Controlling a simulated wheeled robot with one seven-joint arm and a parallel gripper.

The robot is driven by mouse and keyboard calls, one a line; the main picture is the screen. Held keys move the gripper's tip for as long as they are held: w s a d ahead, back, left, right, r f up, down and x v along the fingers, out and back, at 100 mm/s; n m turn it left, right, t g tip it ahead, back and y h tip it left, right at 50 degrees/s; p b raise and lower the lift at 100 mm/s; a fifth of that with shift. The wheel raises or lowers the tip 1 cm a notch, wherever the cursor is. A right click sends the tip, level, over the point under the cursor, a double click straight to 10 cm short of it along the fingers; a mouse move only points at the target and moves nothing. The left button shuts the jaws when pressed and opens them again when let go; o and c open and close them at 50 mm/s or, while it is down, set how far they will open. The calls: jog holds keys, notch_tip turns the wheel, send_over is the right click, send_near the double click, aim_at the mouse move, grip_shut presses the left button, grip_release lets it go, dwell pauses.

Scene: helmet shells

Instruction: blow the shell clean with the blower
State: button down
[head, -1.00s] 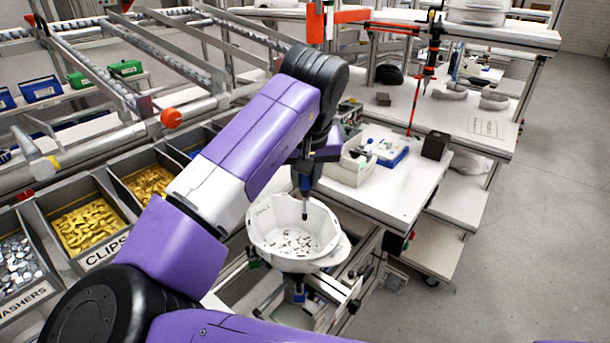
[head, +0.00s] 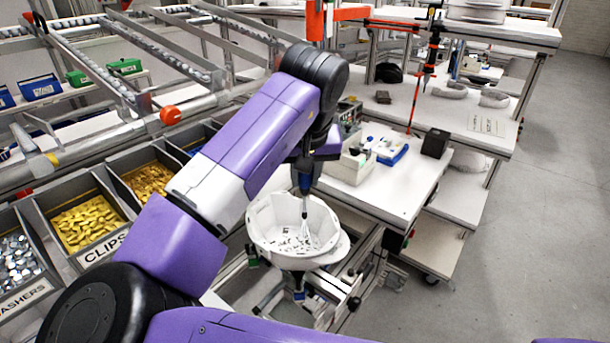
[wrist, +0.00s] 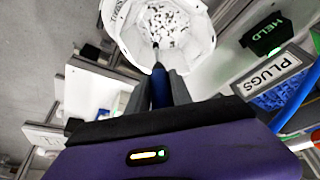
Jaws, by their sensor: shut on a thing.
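The white helmet shell (head: 264,216) sits open side up on its stand (head: 298,284), with small dark and grey bits (head: 288,241) scattered over its inner floor. In the wrist view the shell (wrist: 205,32) is straight ahead, with bits (wrist: 163,22) inside. My gripper (head: 304,165) is above the shell's back rim. It is shut on the blower (head: 304,184), which points down into the shell. In the wrist view the blower's blue body (wrist: 160,86) is between my gripper's fingers (wrist: 160,92).
Bins of clips (head: 88,222) and washers (head: 15,260) stand at left. A white table (head: 400,190) with a light box (head: 350,165) and a dark block (head: 435,143) is at right. A green HELD sign (wrist: 268,34) shows in the wrist view. Open floor lies at far right.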

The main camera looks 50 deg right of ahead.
jog(key=shift+a, duration=0.15)
jog(key=shift+a+p, duration=0.3)
jog(key=shift+a, duration=1.05)
jog(key=shift+w, duration=0.1)
jog(key=shift+w+p, duration=0.4)
jog(key=shift+w, duration=1.85)
jog(key=shift+w+a+p, duration=0.1)
jog(key=shift+w+p, duration=0.45)
jog(key=shift+w, duration=1.5)
